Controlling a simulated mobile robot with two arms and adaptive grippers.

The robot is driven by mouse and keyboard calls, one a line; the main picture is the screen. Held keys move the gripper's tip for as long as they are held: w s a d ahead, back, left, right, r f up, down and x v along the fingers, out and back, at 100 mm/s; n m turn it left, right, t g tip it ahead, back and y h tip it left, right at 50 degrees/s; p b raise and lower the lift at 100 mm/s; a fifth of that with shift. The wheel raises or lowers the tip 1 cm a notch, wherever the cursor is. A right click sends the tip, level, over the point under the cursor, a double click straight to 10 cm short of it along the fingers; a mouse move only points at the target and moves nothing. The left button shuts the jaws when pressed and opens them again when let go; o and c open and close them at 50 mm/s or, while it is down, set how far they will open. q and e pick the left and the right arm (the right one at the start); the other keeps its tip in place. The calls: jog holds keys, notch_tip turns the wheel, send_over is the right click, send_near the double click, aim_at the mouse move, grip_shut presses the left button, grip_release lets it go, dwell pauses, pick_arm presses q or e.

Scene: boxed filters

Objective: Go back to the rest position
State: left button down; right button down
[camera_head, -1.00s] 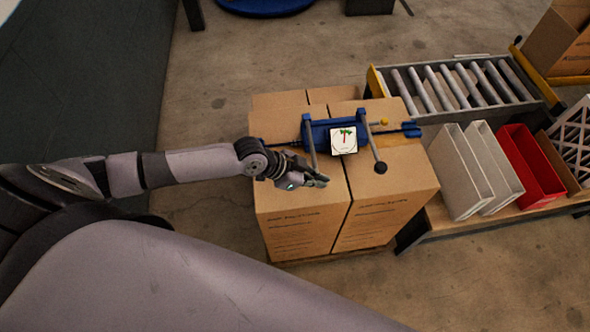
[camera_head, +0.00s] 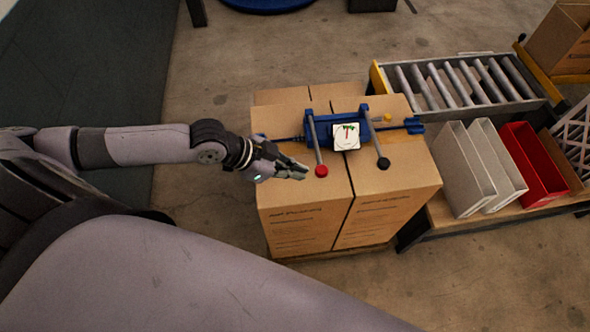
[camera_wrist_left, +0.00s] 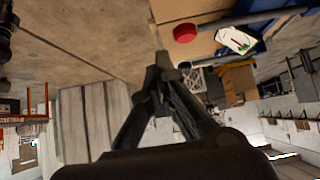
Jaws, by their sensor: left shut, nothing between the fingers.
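My left gripper (camera_head: 303,173) is shut and empty, just left of a red-knobbed lever on a blue strapping tool. The blue tool (camera_head: 375,128) with a white dial (camera_head: 346,136) lies on top of the stacked cardboard boxes (camera_head: 300,205). The red knob (camera_head: 321,171) is close to my fingertips; a black knob (camera_head: 383,164) ends the other lever. In the left wrist view my shut fingers (camera_wrist_left: 163,62) show at the centre, with the red knob (camera_wrist_left: 185,33) and dial (camera_wrist_left: 237,40) above right. My right gripper is not in view.
A roller conveyor (camera_head: 455,85) stands behind right. White bins (camera_head: 463,170) and a red bin (camera_head: 533,165) stand on a low wooden-topped bench at the right. An open cardboard box (camera_head: 560,40) is at the far right. Concrete floor left of the boxes is clear.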

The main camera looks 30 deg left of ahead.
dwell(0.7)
pick_arm(q)
jog(key=s+d, duration=0.3)
jog(key=d, duration=0.4)
jog(key=s+a+f+n+g+y, duration=0.2)
jog(key=s+a+f+n+y, duration=0.2)
jog(key=s+a+n+y, duration=0.45)
notch_tip(320, 180, down, 25)
jog(key=s+a+g+h, duration=0.1)
jog(key=s+a, duration=0.1)
jog(key=s, duration=0.1)
jog(key=s+a+f+g, duration=0.1)
jog(key=s+a+f, duration=0.1)
jog(key=s+f, duration=1.4)
jog(key=shift+s+a+f, duration=0.3)
jog(key=shift+a+f, duration=0.05)
jog(key=shift+f, duration=0.15)
